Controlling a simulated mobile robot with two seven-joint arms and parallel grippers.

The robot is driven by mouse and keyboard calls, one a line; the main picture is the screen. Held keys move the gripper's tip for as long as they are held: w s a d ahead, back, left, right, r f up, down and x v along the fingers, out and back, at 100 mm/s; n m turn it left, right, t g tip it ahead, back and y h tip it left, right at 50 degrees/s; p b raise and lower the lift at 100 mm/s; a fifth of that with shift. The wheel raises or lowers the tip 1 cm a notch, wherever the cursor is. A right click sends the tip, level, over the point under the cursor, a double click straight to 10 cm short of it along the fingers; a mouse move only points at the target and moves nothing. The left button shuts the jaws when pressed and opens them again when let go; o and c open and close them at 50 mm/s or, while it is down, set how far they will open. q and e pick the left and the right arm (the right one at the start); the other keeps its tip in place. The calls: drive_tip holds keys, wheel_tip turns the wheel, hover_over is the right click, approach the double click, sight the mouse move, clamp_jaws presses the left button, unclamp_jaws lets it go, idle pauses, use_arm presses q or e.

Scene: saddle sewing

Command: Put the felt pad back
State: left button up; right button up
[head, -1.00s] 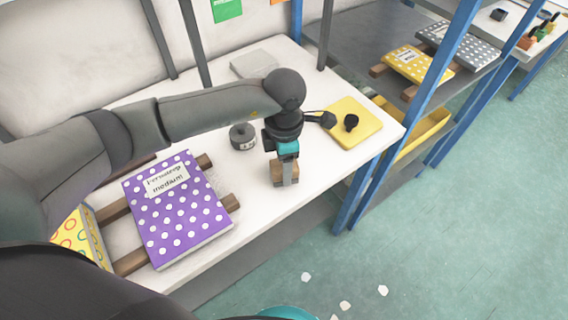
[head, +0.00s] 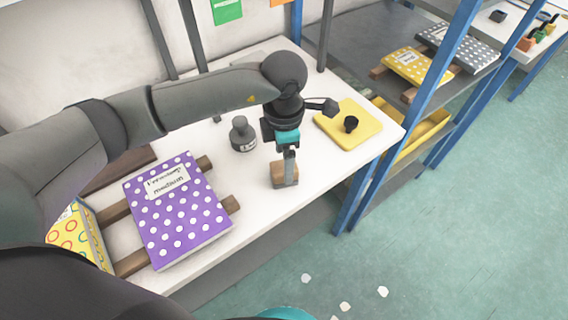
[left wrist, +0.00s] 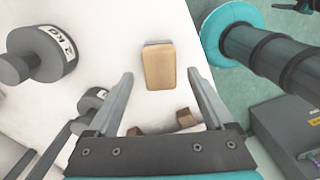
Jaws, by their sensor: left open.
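No item is clearly marked as the felt pad. A small tan block (head: 278,175) with a thin grey layer along one edge stands on the white table; it also shows in the left wrist view (left wrist: 159,68). My left gripper (head: 288,182) is open and points down at this block. In the left wrist view its two fingers are spread, with the block beyond and between their tips; contact cannot be told. A yellow square pad (head: 365,128) carries a small black knob-like thing (head: 351,123). A grey flat square (head: 247,62) at the back is mostly hidden behind my arm.
A dark weight (head: 243,138) stands left of the block. A purple dotted book (head: 178,210) lies on wooden slats (head: 230,203), beside a yellow patterned book (head: 78,238). A blue post (head: 362,190) stands at the table's right edge.

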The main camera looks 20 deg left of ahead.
use_arm(q)
wheel_tip(320, 180, up, 9)
drive_tip(key=shift+f, duration=0.2)
idle(0.5)
